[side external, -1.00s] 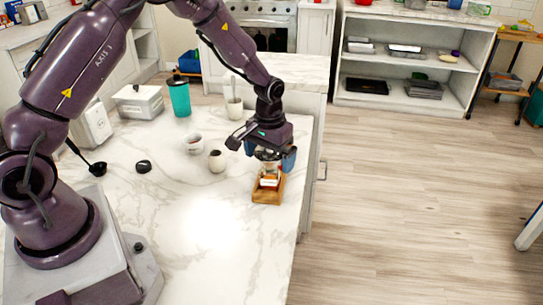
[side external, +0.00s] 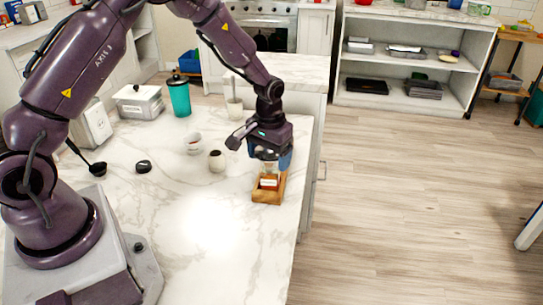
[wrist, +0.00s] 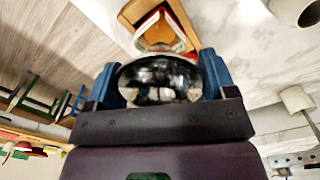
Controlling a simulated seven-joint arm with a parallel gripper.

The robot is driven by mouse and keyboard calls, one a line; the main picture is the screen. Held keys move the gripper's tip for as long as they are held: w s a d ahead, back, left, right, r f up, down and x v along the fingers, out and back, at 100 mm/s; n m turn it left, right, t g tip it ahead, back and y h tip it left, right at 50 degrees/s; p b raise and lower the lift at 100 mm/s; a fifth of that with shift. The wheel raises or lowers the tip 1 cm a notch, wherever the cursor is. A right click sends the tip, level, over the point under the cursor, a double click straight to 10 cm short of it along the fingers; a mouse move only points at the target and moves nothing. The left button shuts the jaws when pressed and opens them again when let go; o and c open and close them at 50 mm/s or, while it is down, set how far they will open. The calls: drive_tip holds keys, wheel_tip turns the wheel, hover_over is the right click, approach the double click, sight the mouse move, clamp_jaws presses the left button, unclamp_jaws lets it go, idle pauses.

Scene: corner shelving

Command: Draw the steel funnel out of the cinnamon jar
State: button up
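The steel funnel (wrist: 160,78) shows in the wrist view as a shiny dark round shape between the blue fingers of my gripper (wrist: 162,84). Both fingers lie close against its sides and look shut on it. In the side external view my gripper (side external: 270,153) points down over the cinnamon jar (side external: 269,183), a small jar with a pale label in a wooden tray (side external: 268,197). The jar's clear rim (wrist: 158,38) shows just beyond the funnel in the wrist view. Whether the funnel's spout is still inside the jar is hidden.
A cream cup (side external: 216,161), a white bowl (side external: 194,144) and a black lid (side external: 143,167) stand left of the tray.

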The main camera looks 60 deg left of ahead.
drive_tip(key=shift+r, duration=0.15)
drive_tip(key=shift+r, duration=2.85)
